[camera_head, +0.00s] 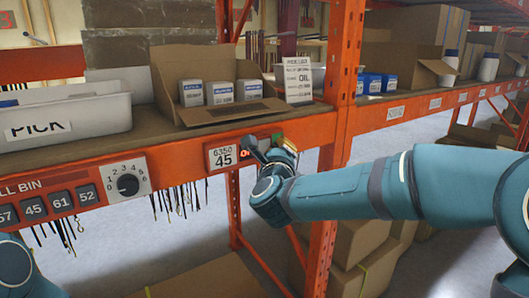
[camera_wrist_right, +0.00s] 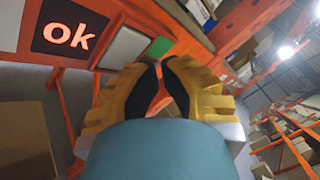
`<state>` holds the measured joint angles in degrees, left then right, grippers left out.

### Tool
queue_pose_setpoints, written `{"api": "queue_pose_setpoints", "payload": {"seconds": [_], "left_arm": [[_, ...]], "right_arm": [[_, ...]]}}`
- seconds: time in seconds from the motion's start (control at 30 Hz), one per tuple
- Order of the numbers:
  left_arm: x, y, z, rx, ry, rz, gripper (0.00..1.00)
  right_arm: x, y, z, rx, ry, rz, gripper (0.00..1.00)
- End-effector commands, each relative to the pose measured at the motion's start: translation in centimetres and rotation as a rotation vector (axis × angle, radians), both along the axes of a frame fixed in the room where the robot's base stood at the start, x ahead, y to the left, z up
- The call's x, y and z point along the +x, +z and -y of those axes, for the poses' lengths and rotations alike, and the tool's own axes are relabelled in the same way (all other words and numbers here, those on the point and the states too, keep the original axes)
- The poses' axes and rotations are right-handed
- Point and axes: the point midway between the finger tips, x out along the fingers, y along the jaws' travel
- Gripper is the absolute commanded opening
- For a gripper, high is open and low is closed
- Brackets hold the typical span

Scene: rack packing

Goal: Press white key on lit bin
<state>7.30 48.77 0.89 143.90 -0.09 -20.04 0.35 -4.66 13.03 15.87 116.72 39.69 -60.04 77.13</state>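My right gripper (camera_wrist_right: 161,62) has yellow fingers with black pads, tips drawn together and empty. The tips are just below the green piece, right of the white key; contact cannot be told. In the head view my right gripper (camera_head: 280,147) is at the beam, hiding the key. My left gripper is out of view.
A white PICK tote (camera_head: 65,118) is at left. A dial panel (camera_head: 127,182) is on the beam. An orange upright (camera_head: 341,80) rises right of my gripper.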

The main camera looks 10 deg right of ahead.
Motion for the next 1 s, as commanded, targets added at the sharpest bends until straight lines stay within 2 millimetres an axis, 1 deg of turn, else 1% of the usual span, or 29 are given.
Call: {"api": "queue_pose_setpoints", "payload": {"seconds": [0.27, 0.37, 0.8, 1.0], "left_arm": [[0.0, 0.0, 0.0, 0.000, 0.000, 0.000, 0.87], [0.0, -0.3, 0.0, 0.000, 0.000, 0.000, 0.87], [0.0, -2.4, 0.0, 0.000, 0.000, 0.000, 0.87], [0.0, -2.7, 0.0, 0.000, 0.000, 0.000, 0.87]], "right_arm": [[-0.1, 0.0, 0.0, 0.000, 0.001, -0.001, 0.00], [-0.4, 0.0, 0.2, 0.001, -0.001, 0.001, 0.00], [-4.1, -0.1, 1.5, 0.001, 0.000, 0.000, 0.00], [-4.8, 0.0, 1.7, 0.001, 0.001, 0.000, 0.00]]}}
